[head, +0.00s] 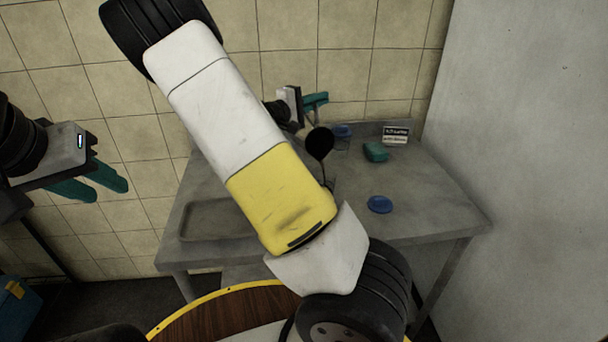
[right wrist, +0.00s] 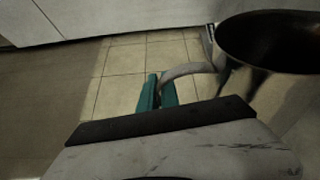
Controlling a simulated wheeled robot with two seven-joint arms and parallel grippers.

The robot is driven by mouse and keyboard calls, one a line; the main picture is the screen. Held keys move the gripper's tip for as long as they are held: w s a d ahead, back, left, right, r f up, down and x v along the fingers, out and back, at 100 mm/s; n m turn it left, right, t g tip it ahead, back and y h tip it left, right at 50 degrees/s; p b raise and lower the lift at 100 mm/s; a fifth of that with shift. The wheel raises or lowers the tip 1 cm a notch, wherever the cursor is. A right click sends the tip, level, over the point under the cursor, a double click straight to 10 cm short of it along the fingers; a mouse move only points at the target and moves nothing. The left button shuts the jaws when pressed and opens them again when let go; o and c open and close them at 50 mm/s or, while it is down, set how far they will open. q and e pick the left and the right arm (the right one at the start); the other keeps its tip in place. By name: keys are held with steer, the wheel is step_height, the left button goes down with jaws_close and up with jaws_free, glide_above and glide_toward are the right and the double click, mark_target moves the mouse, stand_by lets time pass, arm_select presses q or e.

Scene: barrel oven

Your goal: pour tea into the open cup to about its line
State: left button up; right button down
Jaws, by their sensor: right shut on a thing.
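My right gripper (head: 316,102) is beyond my yellow and white arm, near the tiled wall, above the back of the grey table. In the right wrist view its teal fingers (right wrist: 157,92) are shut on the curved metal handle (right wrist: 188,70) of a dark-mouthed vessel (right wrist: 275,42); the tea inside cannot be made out. My left gripper (head: 98,182) is at the far left, its teal fingers apart and empty, away from the table. A small blue item (head: 342,131) at the table's back may be a cup; its line cannot be seen.
On the grey table (head: 440,195) are a blue disc (head: 380,204), a green block (head: 375,152), a small sign (head: 396,135) and a shallow tray (head: 192,231). A wall (head: 520,150) bounds the right.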

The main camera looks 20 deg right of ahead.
mark_target(312, 114)
steer(key=shift+s+r+m+p, duration=0.25)
steer(key=shift+s+m+p, duration=0.05)
steer(key=shift+s+p, duration=0.15)
stand_by(0.7)
steer(key=shift+w+f, duration=0.15)
steer(key=shift+w, duration=0.15)
steer(key=w, duration=0.1)
steer(key=w+r+n, duration=0.1)
steer(key=w+n, duration=0.1)
steer(key=w, duration=0.1)
steer(key=shift+d+r+y, duration=0.15)
steer(key=shift+r+y, duration=0.15)
steer(key=shift+w+f+n+g, duration=0.15)
steer(key=shift+w+f+n, duration=0.15)
steer(key=shift+f, duration=0.1)
steer(key=shift+w+f+n+g, duration=0.15)
steer(key=shift+f+n, duration=0.15)
steer(key=shift+f, duration=0.1)
steer(key=shift+w+f+n+y+b, duration=0.3)
steer(key=shift+w+f+y+b, duration=0.05)
steer(key=shift+w+y, duration=0.05)
steer(key=shift+w+f+n, duration=0.1)
steer(key=shift+w+n, duration=0.1)
steer(key=shift+n, duration=0.1)
